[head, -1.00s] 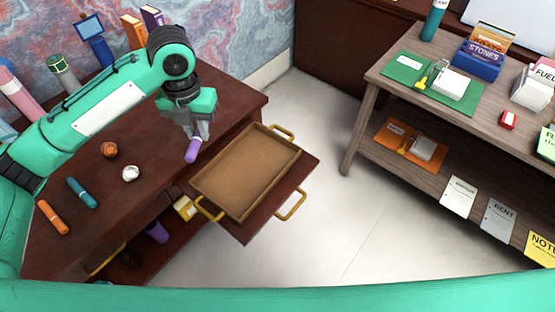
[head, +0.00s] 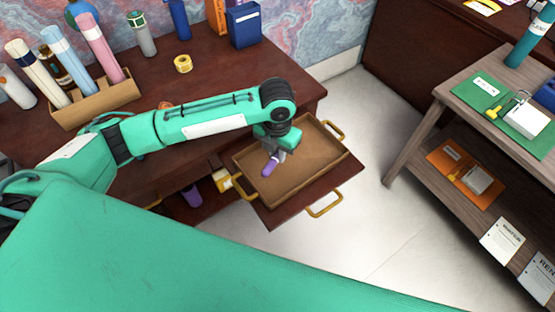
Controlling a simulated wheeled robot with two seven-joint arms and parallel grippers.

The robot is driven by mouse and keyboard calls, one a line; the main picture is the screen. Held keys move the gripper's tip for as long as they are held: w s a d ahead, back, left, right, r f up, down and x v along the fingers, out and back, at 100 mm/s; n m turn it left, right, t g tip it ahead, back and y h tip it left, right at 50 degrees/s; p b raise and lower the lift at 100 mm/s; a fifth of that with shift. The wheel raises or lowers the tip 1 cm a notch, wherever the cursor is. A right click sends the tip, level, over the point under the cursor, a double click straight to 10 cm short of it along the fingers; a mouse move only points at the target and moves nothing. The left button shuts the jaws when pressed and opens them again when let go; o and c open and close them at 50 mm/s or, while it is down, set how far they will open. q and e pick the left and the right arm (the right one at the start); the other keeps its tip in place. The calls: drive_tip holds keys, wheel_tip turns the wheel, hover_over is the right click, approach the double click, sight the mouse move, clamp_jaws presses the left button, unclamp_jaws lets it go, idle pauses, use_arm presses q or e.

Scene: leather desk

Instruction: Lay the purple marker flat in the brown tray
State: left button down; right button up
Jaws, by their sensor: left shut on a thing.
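The purple marker (head: 270,165) is held tilted, its lower end toward the tray floor, over the left part of the brown tray. My left gripper (head: 277,152) is shut on the marker's upper end. I cannot tell whether the marker touches the tray floor. The brown tray (head: 316,162) has low walls and gold handles and rests on a dark pull-out board at the desk's edge. The rest of the tray floor that shows is empty. My right gripper is not in view.
The dark desk holds a rack (head: 95,104) of rolled tubes, a tape roll (head: 182,63) and a blue box (head: 243,25). A yellow object (head: 222,180) and a purple item (head: 192,195) sit below the desktop. A wooden shelf (head: 437,140) stands at right, with bare floor between.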

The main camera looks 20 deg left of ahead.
sight(277, 168)
use_arm(q)
drive_tip(key=shift+f, duration=2.35)
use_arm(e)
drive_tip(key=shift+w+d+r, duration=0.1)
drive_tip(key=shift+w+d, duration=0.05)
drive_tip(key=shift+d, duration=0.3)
